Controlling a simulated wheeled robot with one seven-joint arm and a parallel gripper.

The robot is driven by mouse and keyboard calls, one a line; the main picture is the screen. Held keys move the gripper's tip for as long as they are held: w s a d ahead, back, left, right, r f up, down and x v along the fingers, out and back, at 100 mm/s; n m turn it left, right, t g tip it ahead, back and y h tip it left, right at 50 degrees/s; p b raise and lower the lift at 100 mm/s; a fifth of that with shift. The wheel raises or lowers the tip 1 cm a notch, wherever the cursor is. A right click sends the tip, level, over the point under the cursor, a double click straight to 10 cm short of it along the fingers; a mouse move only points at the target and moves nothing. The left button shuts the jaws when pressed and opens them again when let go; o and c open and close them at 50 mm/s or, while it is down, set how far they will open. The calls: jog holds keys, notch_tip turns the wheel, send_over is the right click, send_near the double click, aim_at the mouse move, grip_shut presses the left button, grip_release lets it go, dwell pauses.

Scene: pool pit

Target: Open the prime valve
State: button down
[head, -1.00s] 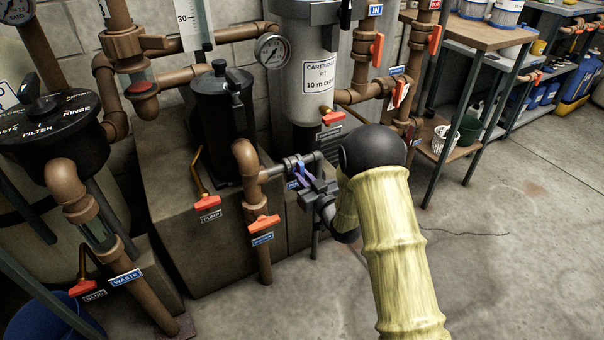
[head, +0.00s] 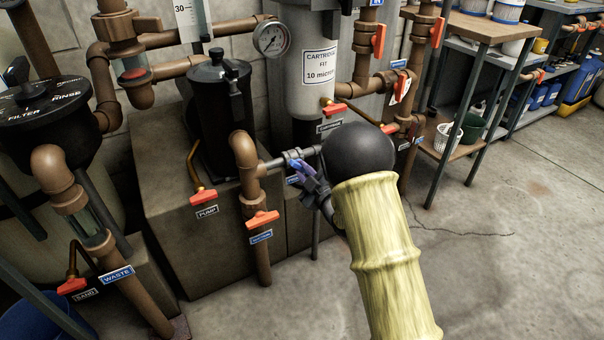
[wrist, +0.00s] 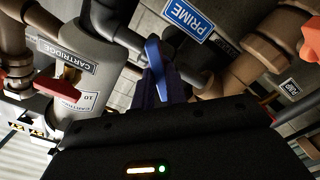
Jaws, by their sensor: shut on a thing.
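The prime valve sits on a thin grey pipe (head: 272,164) that leaves the brown suction pipe to the right. It has a blue-purple lever, seen in the wrist view as a blue lever (wrist: 154,56) standing up between my fingers. Its blue PRIME label (wrist: 188,17) hangs just beside it. My gripper (head: 304,170) is at the valve, shut on the lever; the wrist view shows the dark fingers close around its lower part. My forearm and wrist hide the pipe's right end in the head view.
Close by are the orange suction valve handle (head: 262,218), the pump drain handle (head: 203,196) and the black pump strainer (head: 216,110). The cartridge filter (head: 318,65) with its orange drain handle (head: 333,107) stands behind. Open concrete floor lies to the right.

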jog(key=n+b, duration=0.5)
jog(key=n, duration=0.4)
jog(key=shift+f+n, duration=0.1)
jog(key=shift+n, duration=0.2)
jog(key=c, duration=1.3)
grip_release()
jog(key=shift+s, duration=0.1)
jog(key=shift+b+v, duration=0.85)
jog(key=shift+v, duration=2.55)
